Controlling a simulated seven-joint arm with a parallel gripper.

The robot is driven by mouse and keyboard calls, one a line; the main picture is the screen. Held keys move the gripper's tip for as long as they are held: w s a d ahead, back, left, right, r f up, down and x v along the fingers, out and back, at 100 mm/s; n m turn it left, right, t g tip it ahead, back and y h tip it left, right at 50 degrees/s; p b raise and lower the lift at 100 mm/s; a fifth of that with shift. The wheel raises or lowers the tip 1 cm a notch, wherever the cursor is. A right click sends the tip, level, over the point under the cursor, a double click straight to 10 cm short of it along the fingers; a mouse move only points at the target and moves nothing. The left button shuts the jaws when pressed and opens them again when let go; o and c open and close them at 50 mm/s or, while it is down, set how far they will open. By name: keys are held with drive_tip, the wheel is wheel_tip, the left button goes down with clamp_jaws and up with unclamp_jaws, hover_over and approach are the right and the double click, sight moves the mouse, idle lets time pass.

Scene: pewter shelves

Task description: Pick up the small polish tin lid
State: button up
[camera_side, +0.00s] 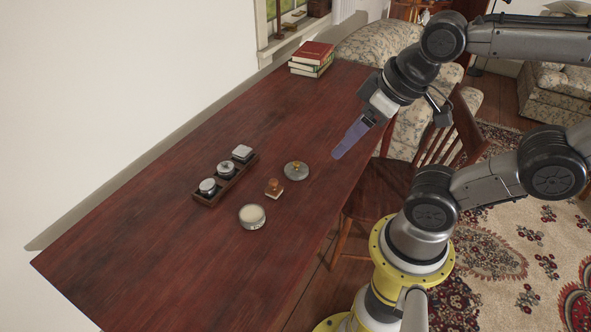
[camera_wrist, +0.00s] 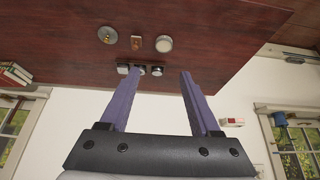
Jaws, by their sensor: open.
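A round grey lid with a brass-coloured knob (camera_side: 296,171) lies flat on the dark red wooden table (camera_side: 150,240); it also shows at the upper left of the wrist view (camera_wrist: 106,36). A round tin with a pale top (camera_side: 252,217) stands nearer the front; it is right of the lid in the wrist view (camera_wrist: 164,44). My gripper (camera_side: 339,154) has purple fingers and is in the air, right of the lid in the side view and apart from it. In the wrist view my gripper (camera_wrist: 158,73) is open, with nothing held between its fingers.
A small brown block with a knob (camera_side: 274,187) stands between the lid and the tin. Books (camera_side: 312,58) are stacked at the far end. A chair (camera_side: 455,140) stands at the right edge. Much of the table is clear.

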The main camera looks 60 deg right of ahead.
drive_tip(key=shift+c, duration=0.9)
